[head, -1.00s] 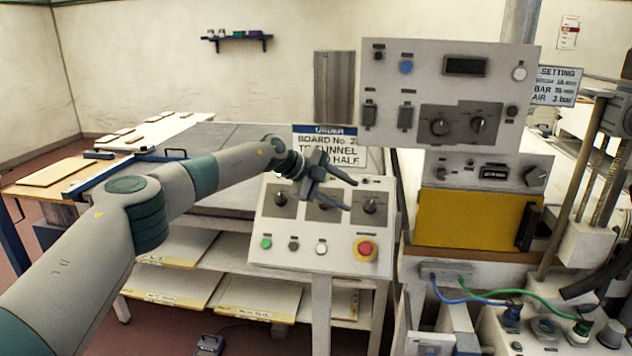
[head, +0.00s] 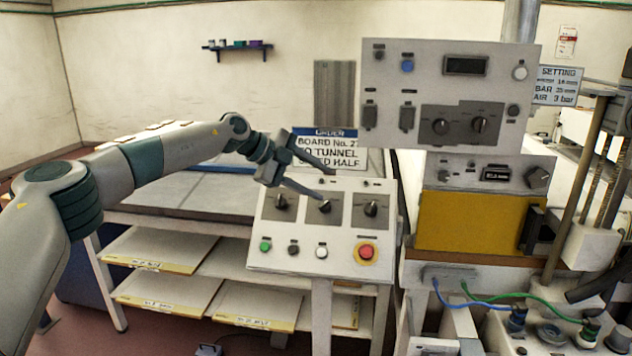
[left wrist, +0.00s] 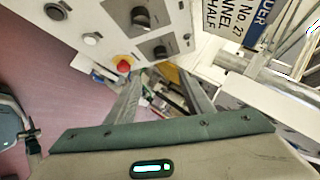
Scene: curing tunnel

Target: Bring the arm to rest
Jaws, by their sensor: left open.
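My left arm comes in from the left in the head view. Its gripper (head: 318,177) is open and empty, above the upper left part of the sloped control box (head: 339,230). One finger crosses in front of the order sign (head: 330,150), and the other points toward the middle knob. In the left wrist view, the two open fingers (left wrist: 165,98) show with nothing between them. The control box (left wrist: 165,15) shows there too, with its red button (left wrist: 124,63). My right gripper is in neither view.
A tall panel (head: 446,95) with knobs stands right of the control box, above a yellow panel (head: 470,222). A shelf rack holding boards (head: 165,250) is below left. Blue and green cables (head: 480,297) run at the lower right. Open floor shows at the lower left.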

